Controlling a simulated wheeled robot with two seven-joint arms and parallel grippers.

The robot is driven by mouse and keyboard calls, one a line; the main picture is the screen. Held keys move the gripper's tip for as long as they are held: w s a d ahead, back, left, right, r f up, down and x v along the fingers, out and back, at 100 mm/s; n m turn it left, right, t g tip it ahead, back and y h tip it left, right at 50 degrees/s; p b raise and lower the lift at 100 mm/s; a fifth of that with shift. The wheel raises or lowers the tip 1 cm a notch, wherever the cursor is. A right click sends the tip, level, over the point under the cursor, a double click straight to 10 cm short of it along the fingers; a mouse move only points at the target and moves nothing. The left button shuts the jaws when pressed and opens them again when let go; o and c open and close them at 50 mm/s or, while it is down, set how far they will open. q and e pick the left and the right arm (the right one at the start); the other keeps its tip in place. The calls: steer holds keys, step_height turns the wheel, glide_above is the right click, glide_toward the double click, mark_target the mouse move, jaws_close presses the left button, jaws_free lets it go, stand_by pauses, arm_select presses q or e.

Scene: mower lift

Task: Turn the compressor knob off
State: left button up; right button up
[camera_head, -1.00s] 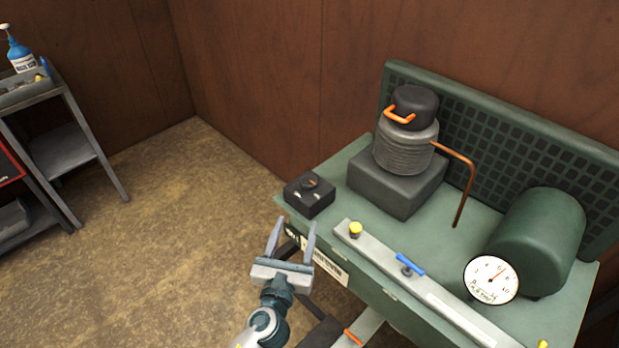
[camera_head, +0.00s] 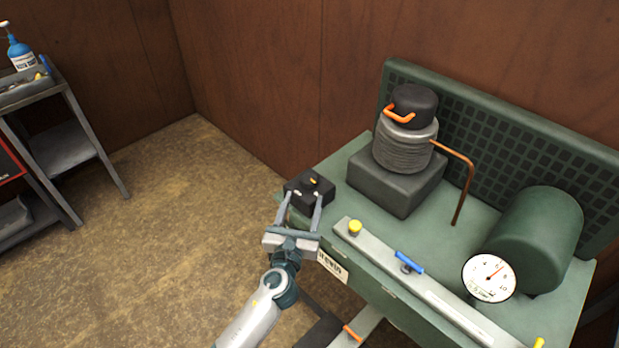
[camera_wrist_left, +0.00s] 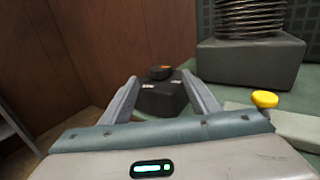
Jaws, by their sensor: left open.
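The compressor (camera_head: 330,175) is a green bench unit at the right of the head view. A black switch box (camera_head: 304,203) sits on its near left corner. On top of the box is a round black knob (camera_head: 314,184) with an orange-yellow mark. My left gripper (camera_head: 303,196) is open, its fingertips at the near side of the box. In the left wrist view the knob (camera_wrist_left: 160,72) and the box (camera_wrist_left: 162,97) show between and beyond the open fingers (camera_wrist_left: 160,82). I cannot tell whether the fingertips touch the box. My right gripper is not in view.
A rail with a yellow knob (camera_head: 355,228) and a blue lever (camera_head: 409,263) runs along the compressor's front edge. A pressure gauge (camera_head: 488,278) and green tank (camera_head: 540,235) stand at the right. A grey cart (camera_head: 66,150) is far left. Floor between is clear.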

mark_target(308, 185)
arm_select(q)
steer(key=w, duration=0.3)
steer(key=w+d, duration=0.1)
steer(key=w, duration=0.5)
steer(key=shift+d, duration=0.4)
steer(key=c, duration=1)
